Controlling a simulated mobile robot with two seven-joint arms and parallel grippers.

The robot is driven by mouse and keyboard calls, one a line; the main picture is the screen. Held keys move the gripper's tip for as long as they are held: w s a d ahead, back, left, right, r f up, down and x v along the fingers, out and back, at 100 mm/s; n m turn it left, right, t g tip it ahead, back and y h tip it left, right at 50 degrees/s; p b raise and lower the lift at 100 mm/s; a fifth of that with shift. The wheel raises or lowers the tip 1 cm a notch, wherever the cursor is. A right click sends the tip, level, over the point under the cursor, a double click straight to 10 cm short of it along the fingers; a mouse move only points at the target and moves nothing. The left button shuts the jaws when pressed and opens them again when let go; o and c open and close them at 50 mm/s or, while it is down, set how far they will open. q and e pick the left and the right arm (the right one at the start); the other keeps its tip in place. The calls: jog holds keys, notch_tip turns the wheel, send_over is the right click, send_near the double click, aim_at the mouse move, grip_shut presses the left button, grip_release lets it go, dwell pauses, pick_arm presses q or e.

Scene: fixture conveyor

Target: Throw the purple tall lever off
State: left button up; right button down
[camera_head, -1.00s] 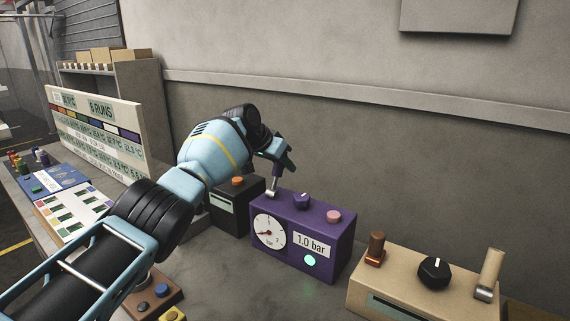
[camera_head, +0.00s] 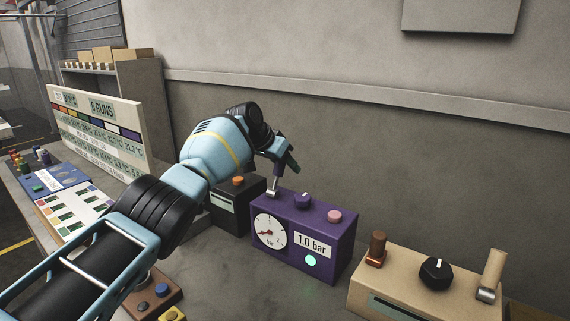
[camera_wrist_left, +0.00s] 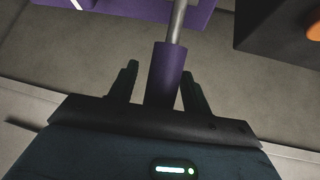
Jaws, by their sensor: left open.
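The purple tall lever (camera_wrist_left: 166,72) has a purple grip on a metal shaft. It stands at the left end of the purple box (camera_head: 318,242). In the head view its grip (camera_head: 277,170) is partly covered by my left gripper (camera_head: 286,158). In the left wrist view, my left gripper (camera_wrist_left: 161,85) is open, with one finger on each side of the grip. Gaps show between the grip and both fingers. The box front has a dial gauge, a "1.0 bar" display and a lit green lamp.
A dark box with an orange knob (camera_head: 238,181) stands left of the purple box. A beige box (camera_head: 420,290) with a black dial and levers stands at right. A sign board (camera_head: 95,135) and small panels are at left. The wall is close behind.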

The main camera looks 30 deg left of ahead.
pick_arm(q)
jog(key=shift+r, duration=0.15)
pick_arm(e)
jog(key=shift+w+r, duration=0.1)
pick_arm(q)
jog(key=shift+s+a+r, duration=0.1)
jog(key=shift+s+r, duration=0.05)
jog(key=shift+r, duration=0.05)
jog(key=p+v, duration=0.2)
jog(key=v, duration=0.4)
jog(key=shift+s+a+r, duration=0.15)
jog(key=shift+s+r, duration=0.15)
jog(key=shift+r, duration=0.05)
pick_arm(e)
jog(key=shift+w+d+r, duration=0.1)
jog(key=shift+w+r, duration=0.25)
jog(key=shift+r, duration=0.25)
jog(key=shift+w+d+r, duration=0.1)
jog(key=shift+w+r, duration=0.2)
jog(key=shift+r, duration=0.3)
jog(key=shift+s, duration=0.1)
jog(key=shift+w+a+r+t, duration=0.1)
jog(key=shift+w+r+t, duration=0.1)
jog(key=shift+t, duration=0.1)
